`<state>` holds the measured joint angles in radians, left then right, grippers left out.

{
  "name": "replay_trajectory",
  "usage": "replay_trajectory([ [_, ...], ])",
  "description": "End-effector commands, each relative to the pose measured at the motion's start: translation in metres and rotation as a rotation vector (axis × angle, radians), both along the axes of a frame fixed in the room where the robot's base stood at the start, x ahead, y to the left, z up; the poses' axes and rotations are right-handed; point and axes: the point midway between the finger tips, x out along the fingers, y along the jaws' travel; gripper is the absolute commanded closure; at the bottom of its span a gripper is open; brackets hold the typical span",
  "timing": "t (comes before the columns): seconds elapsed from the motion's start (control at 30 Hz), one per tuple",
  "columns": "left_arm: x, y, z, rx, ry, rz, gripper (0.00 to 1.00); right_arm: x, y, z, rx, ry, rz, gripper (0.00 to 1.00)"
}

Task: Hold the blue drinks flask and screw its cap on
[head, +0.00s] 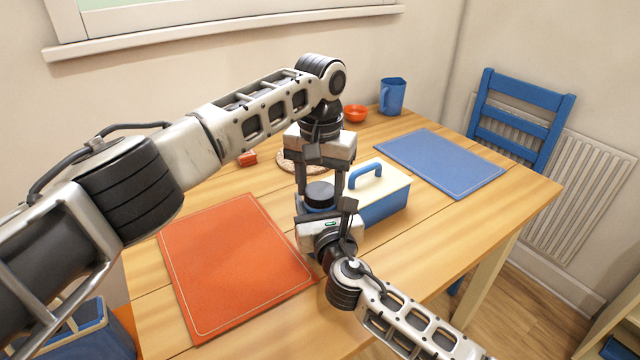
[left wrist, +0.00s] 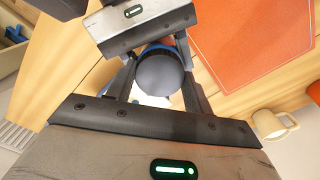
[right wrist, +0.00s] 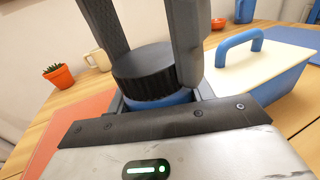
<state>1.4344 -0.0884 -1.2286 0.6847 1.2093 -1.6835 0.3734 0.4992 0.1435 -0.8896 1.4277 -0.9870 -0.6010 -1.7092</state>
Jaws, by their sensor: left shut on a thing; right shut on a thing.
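The blue flask (right wrist: 162,98) stands over the table with its black ribbed cap (right wrist: 143,72) on top. The cap also shows in the head view (head: 320,193) and left wrist view (left wrist: 158,76). My left gripper (head: 320,188) reaches down from above, its fingers on either side of the cap, shut on it. My right gripper (head: 322,212) comes from the front, lower down, shut on the flask's body just below the cap. Most of the flask's body is hidden by the right gripper. I cannot tell how tightly the cap is seated.
A blue box with a cream lid (head: 382,180) and blue handle stands close right of the flask. An orange mat (head: 235,265) lies left, a blue mat (head: 440,162) right. A blue mug (head: 392,97) and an orange bowl (head: 355,113) stand at the back.

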Motion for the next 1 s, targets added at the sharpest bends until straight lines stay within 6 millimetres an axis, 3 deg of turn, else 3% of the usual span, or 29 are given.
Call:
replay_trajectory([
  [0.07,0.0,0.0,0.0,0.0,0.0,0.002,0.76,0.0,-0.001,-0.001,-0.002,0.001,-0.001,1.0],
  [0.1,0.0,0.0,0.0,0.0,0.0,0.002,0.4,0.0,-0.001,-0.001,-0.002,0.001,-0.001,1.0],
  [0.17,0.0,0.0,0.0,0.0,0.0,0.002,0.24,0.0,-0.001,-0.001,-0.002,0.001,-0.001,1.0],
  [0.43,0.0,0.0,0.001,0.0,0.0,0.003,0.23,0.0,-0.001,-0.001,-0.001,0.002,-0.001,1.0],
  [0.57,0.0,0.0,0.011,0.001,-0.001,0.003,0.23,0.0,-0.001,-0.001,-0.001,0.002,-0.002,1.0],
  [1.0,0.0,-0.001,0.098,0.0,-0.003,0.004,0.23,0.0,-0.001,-0.001,-0.001,0.002,-0.001,1.0],
])
